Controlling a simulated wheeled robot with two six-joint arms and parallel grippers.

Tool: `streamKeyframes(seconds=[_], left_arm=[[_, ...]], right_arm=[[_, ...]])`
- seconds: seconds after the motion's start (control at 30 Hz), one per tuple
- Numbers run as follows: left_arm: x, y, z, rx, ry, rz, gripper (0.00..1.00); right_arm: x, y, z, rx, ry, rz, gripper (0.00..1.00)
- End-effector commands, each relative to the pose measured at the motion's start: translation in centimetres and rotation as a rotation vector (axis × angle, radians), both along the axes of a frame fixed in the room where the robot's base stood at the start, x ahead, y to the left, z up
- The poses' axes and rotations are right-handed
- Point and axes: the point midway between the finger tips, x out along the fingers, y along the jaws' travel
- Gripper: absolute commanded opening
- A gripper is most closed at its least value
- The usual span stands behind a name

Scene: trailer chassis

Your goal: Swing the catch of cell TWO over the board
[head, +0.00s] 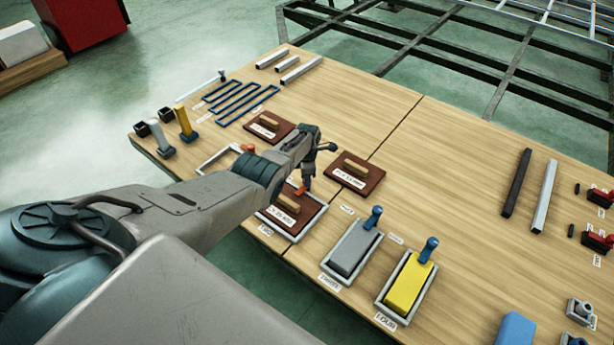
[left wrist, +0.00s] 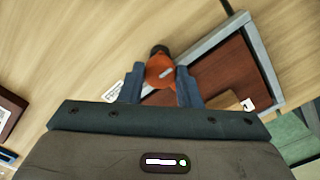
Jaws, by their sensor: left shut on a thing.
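Cell TWO is a grey frame (head: 313,222) at the table's near edge, with a dark red-brown board (head: 283,223) lying inside it. The board bears a tan wooden grip and a white label. My left gripper (head: 306,184) reaches down at the far side of this cell. In the left wrist view its two fingers (left wrist: 160,88) are shut on the orange catch (left wrist: 160,69), which has a dark knob. The catch sits beside the grey frame (left wrist: 262,62); little of it shows over the board (left wrist: 228,75). My right gripper is out of view.
Another brown board (head: 355,173) lies right of the gripper, and one (head: 269,126) lies behind it. Cell ONE's frame is partly hidden by my arm; its orange catch (head: 248,148) shows. Grey (head: 355,248) and yellow (head: 408,284) blocks in trays stand right.

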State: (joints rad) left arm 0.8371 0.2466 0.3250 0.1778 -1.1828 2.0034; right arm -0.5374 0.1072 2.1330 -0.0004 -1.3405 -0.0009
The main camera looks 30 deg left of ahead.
Motion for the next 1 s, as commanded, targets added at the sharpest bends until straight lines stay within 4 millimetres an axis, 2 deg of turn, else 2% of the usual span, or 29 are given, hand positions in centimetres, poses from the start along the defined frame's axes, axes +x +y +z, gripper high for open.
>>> streamKeyframes(seconds=[0.57,0.6,0.7,1.0], left_arm=[[-0.05,0.02,-0.05,0.0,0.001,0.038,0.08],[-0.05,0.02,-0.05,0.0,0.001,0.038,0.32],[-0.05,0.03,-0.04,0.0,0.001,0.038,0.52],[-0.02,0.02,0.04,0.0,0.0,0.037,0.52]], right_arm=[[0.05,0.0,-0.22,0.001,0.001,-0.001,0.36],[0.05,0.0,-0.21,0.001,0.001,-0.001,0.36],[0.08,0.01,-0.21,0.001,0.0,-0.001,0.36],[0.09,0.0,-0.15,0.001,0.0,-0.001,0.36]])
